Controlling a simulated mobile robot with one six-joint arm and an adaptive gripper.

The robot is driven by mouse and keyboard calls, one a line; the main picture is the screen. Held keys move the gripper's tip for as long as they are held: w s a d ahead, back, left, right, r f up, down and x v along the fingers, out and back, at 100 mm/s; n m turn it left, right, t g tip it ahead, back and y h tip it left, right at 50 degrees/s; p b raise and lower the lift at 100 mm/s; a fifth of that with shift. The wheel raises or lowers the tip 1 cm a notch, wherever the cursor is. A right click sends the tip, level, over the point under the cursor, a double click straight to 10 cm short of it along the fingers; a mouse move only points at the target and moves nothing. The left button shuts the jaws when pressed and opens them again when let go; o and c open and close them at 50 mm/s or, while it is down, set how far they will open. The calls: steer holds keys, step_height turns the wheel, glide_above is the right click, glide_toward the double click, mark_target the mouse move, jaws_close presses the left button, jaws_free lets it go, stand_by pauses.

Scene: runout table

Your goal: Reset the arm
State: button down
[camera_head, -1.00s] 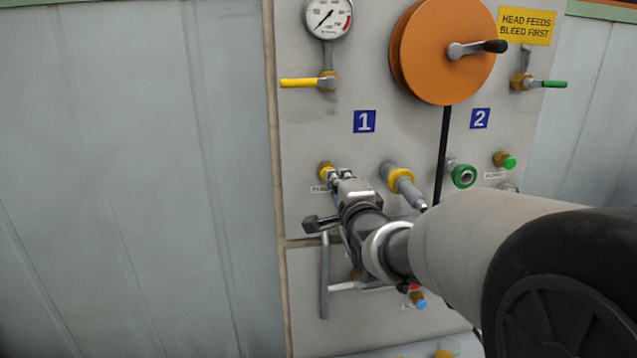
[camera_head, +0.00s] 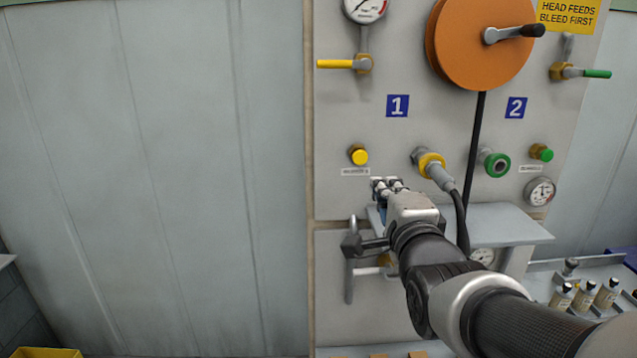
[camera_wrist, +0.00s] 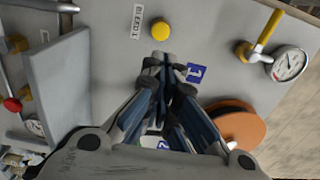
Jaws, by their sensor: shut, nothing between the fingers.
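My gripper (camera_head: 386,187) is in front of the grey panel (camera_head: 345,195), below the yellow bleed button (camera_head: 358,155) and apart from it in the head view. In the wrist view the fingers (camera_wrist: 166,62) are together and empty, pointing toward the panel, with the yellow button (camera_wrist: 161,31) just beyond the tips. My arm reaches in from the lower right and hides part of the lower panel.
A hose connector (camera_head: 432,165) with a black hose sits right of my gripper, beside a green port (camera_head: 497,164). A small shelf (camera_head: 505,228) juts out behind my arm. An orange reel (camera_head: 480,42) is above. Bottles (camera_head: 585,295) stand at the lower right. The left wall is clear.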

steer(key=s+f+n+g+b, duration=0.3)
steer(key=s+f+n+b, duration=0.15)
steer(key=f, duration=0.55)
steer(key=s+f+n+g+b, duration=0.35)
steer(key=s+f+b, duration=0.25)
steer(key=f, duration=0.4)
steer(key=s+f+n+g+b, duration=0.7)
steer(key=s+f+n, duration=0.3)
steer(key=s+f, duration=0.6)
steer(key=shift+s+a+f, duration=0.2)
steer(key=shift+s, duration=1.05)
